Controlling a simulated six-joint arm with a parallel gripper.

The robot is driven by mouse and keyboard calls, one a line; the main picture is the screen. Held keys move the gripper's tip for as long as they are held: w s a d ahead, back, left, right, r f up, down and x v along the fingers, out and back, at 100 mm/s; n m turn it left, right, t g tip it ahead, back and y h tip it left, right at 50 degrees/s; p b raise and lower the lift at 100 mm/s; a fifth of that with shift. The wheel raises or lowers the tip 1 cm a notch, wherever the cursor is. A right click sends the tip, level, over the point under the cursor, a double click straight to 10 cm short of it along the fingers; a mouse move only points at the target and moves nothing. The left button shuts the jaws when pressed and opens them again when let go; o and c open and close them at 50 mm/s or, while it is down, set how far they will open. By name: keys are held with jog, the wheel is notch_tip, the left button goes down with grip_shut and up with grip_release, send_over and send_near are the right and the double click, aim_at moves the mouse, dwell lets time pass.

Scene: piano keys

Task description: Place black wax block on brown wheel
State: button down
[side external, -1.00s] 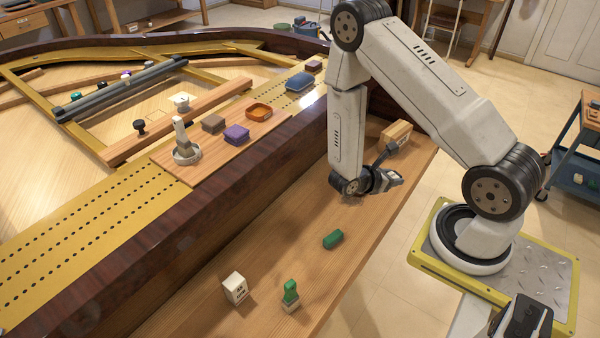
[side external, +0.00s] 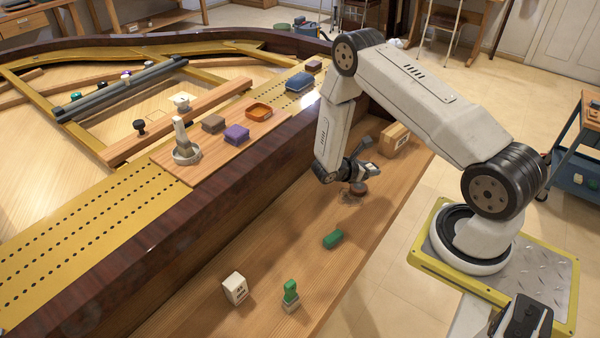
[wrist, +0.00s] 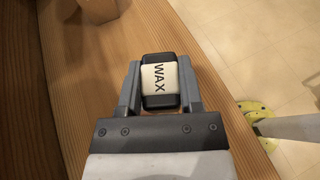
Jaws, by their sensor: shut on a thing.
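My gripper (wrist: 160,95) is shut on the black wax block (wrist: 160,102), which has a white band reading "WAX". The block sits between both fingers in the wrist view. In the side view my gripper (side external: 358,170) is low over the wooden shelf, and the block is too small to make out there. A small brown round thing (side external: 358,188), likely the brown wheel, shows right below the gripper, with a paler patch beside it. I cannot tell whether the block touches it. It is not clearly seen in the wrist view.
A green block (side external: 333,239), a white box (side external: 235,288) and a green-handled stamp (side external: 290,296) stand nearer on the shelf. A wooden box (side external: 395,137) stands behind the gripper. The tall dark piano rim (side external: 240,165) borders the shelf on the left.

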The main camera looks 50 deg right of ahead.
aim_at(359, 185)
jog(key=shift+w+d+f, duration=0.3)
jog(key=shift+w+f, duration=0.15)
jog(key=shift+f, duration=0.2)
jog(key=shift+w+d+f, duration=0.25)
jog(key=shift+w+f, duration=0.2)
jog(key=shift+f, duration=0.15)
jog(key=shift+w+d+f, duration=0.3)
jog(key=shift+w+f, duration=0.15)
jog(key=shift+f, duration=0.2)
jog(key=shift+w+d+f, duration=0.2)
jog(key=shift+f, duration=1.65)
jog(key=shift+c, duration=1.2)
grip_release()
jog(key=shift+f, duration=0.1)
